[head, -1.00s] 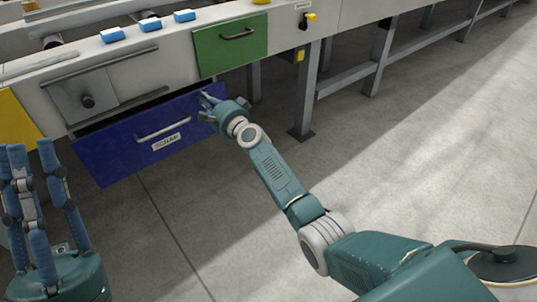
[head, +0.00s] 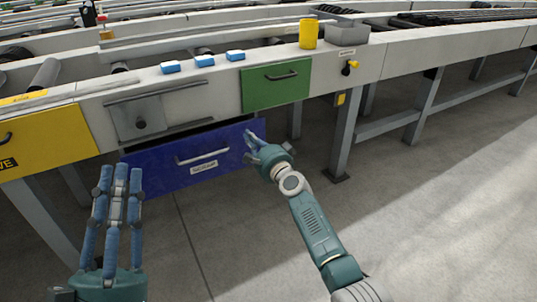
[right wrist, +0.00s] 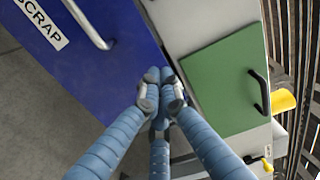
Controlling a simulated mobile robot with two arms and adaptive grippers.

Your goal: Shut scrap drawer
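The blue scrap drawer (head: 222,166), with a silver handle and a SCRAP label, stands partly out below the bench front; a dark gap shows above it. It also fills the upper left of the right wrist view (right wrist: 100,75). My right gripper (head: 252,139) is at the drawer front's right end. In the right wrist view its fingertips (right wrist: 160,76) are together, at the edge of the blue front, with nothing seen between them; I cannot tell if they touch it.
A green drawer front (head: 275,90) sits to the upper right, a yellow one (head: 45,143) to the left. Blue blocks (head: 204,60) and a yellow cup (head: 308,35) stand on the bench. A grey table leg (head: 345,140) is right of my right gripper. The floor is open.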

